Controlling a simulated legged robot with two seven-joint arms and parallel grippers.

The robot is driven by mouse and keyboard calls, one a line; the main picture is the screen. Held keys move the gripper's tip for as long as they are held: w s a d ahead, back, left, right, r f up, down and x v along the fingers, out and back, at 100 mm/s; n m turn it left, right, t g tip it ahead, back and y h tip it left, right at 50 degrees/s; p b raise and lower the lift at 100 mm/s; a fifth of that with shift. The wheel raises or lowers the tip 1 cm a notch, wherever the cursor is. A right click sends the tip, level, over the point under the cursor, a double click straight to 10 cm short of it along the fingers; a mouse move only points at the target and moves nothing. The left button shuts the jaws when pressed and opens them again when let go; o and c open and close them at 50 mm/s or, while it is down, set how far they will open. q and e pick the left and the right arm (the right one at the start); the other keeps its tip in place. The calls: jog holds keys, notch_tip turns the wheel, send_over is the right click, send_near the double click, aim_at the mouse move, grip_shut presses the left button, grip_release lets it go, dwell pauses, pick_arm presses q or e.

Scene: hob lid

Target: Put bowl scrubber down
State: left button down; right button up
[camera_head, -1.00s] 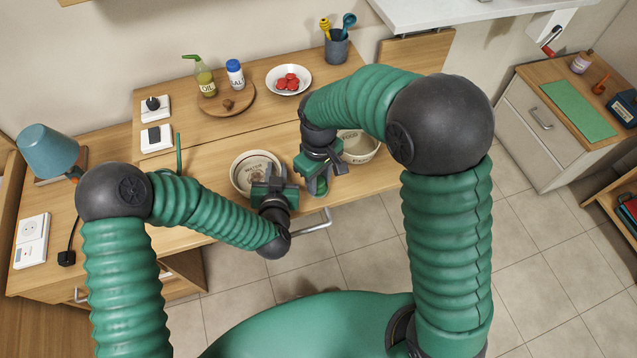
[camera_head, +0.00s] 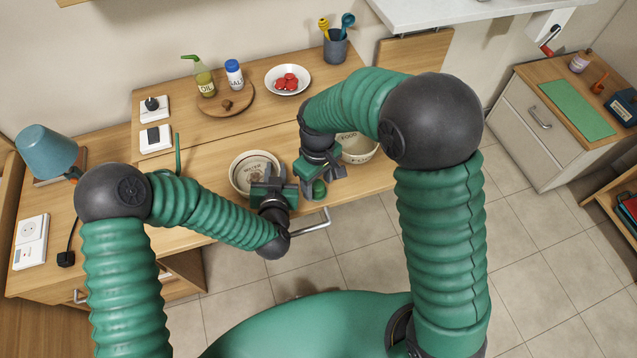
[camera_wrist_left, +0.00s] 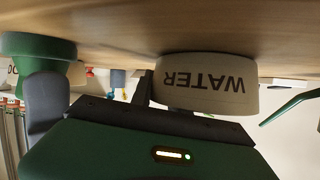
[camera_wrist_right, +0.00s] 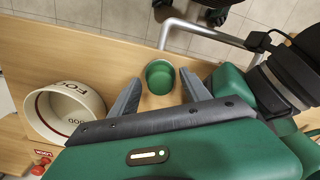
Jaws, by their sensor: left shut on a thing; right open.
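The bowl scrubber (camera_head: 319,188) is a small round green thing at the table's front edge. In the right wrist view the scrubber (camera_wrist_right: 160,77) stands on the wood between the parted fingertips of my open right gripper (camera_wrist_right: 159,84), with gaps on both sides. The scrubber (camera_wrist_left: 38,46) also shows in the left wrist view, its wide end against the table. My left gripper (camera_head: 270,187) is shut on the cream water bowl (camera_head: 246,170), which stands on the table left of the scrubber. In the left wrist view the water bowl (camera_wrist_left: 222,85) shows its lettering upside down.
A cream food bowl (camera_head: 358,150) stands right of my right gripper. A metal rail handle (camera_head: 313,224) runs along the table's front edge, close to the scrubber.

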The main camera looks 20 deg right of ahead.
aim_at(318, 184)
notch_tip(318, 184, up, 12)
jog(key=f, duration=0.1)
jog(key=s+d+f+m+t, duration=0.3)
jog(key=s+d+f+m, duration=0.2)
jog(key=s, duration=0.6)
notch_tip(318, 184, down, 2)
jog(key=shift+s+d+f, duration=0.2)
jog(key=shift+f, duration=0.05)
jog(key=shift+o, duration=0.2)
